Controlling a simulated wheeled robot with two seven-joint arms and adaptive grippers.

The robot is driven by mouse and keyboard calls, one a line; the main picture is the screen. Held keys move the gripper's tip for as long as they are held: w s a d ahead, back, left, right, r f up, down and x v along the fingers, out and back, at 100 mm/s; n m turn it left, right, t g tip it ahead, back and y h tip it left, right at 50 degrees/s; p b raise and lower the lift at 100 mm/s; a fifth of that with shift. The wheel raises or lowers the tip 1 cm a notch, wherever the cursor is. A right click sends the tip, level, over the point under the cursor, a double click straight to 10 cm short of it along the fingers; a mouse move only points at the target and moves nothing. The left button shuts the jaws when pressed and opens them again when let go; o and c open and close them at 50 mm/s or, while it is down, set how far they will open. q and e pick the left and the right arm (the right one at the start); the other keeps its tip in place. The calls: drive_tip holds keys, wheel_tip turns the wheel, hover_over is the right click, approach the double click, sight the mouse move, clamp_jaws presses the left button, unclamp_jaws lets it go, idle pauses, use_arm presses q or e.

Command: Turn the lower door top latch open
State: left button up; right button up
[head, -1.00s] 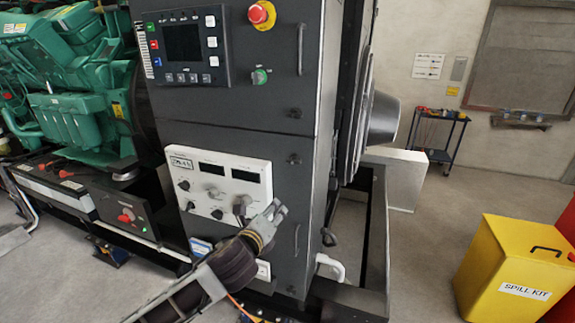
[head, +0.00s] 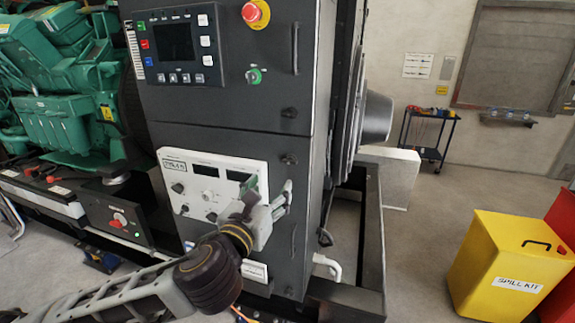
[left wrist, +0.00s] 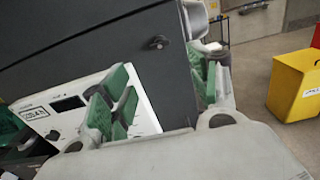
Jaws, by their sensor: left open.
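The lower door top latch (head: 289,159) is a small dark knob near the upper right corner of the dark grey lower door (head: 285,215). It also shows in the left wrist view (left wrist: 158,42), beyond the space between the fingers. My left gripper (head: 269,188) is open and empty, with green pads on its fingers. It is in front of the lower door, just below the latch in the head view and apart from it. In the left wrist view its fingers (left wrist: 160,92) stand wide apart. My right gripper is not in view.
A white instrument panel (head: 205,180) with knobs is left of the gripper. Above are another door latch (head: 289,112), the upper door handle (head: 295,48) and a red emergency button (head: 256,13).

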sight(289, 164)
use_arm(q)
drive_tip(key=shift+w, duration=0.2)
drive_tip(key=shift+p+x, duration=1.05)
drive_tip(key=shift+x, duration=5.7)
drive_tip(key=shift+f, duration=0.1)
drive_tip(key=c, duration=1)
